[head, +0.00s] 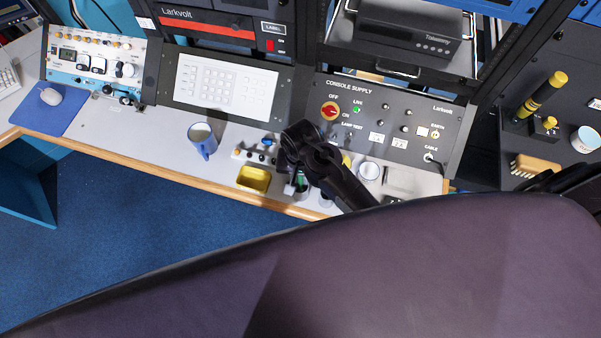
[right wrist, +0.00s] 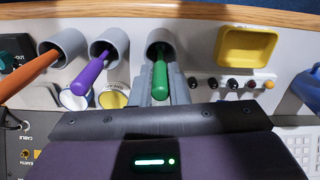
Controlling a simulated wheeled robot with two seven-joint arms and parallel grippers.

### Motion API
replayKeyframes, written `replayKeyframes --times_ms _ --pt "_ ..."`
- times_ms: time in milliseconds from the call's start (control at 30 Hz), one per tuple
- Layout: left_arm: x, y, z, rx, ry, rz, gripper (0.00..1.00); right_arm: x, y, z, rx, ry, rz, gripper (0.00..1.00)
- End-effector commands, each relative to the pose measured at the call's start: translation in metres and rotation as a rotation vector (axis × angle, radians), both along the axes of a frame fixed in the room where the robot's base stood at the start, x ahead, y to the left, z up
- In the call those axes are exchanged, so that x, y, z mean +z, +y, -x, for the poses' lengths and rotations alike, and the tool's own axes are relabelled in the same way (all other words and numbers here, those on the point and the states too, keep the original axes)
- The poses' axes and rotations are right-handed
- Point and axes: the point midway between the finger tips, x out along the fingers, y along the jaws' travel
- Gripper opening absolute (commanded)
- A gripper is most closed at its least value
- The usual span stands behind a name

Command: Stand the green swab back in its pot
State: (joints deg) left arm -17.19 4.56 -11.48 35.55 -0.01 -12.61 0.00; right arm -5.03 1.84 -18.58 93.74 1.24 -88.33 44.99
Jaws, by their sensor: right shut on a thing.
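My right gripper (head: 296,186) is over the front edge of the console desk, partly hidden by its own wrist. In the right wrist view its grey fingers (right wrist: 160,92) are shut on the green swab (right wrist: 160,76). The swab's far end goes into the mouth of a grey pot (right wrist: 153,39), and its lower end is hidden inside. The swab leans a little in the pot. In the head view a bit of the green swab (head: 301,179) shows above the pot (head: 301,194). My left gripper is not in view.
Two more grey pots (right wrist: 69,43) stand beside it, holding a purple stick (right wrist: 90,82) and an orange stick (right wrist: 30,73). A yellow tray (head: 253,179) and a row of small knobs (right wrist: 232,84) lie close on the other side.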

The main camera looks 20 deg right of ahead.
Motion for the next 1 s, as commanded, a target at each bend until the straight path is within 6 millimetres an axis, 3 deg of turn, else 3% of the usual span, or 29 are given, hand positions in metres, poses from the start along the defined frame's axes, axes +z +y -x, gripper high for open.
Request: replayKeyframes --times_ms 800,833,1000 --pt "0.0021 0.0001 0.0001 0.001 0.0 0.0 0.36 -0.0042 0.0003 -0.0003 0.0 -0.001 0.0 0.0" --pt "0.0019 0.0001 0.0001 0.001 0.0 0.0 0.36 -0.0042 0.0003 -0.0004 0.0 -0.001 0.0 0.19" --pt "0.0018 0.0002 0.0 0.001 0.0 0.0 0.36 -0.0042 0.0003 -0.0004 0.0 -0.001 0.0 0.4"
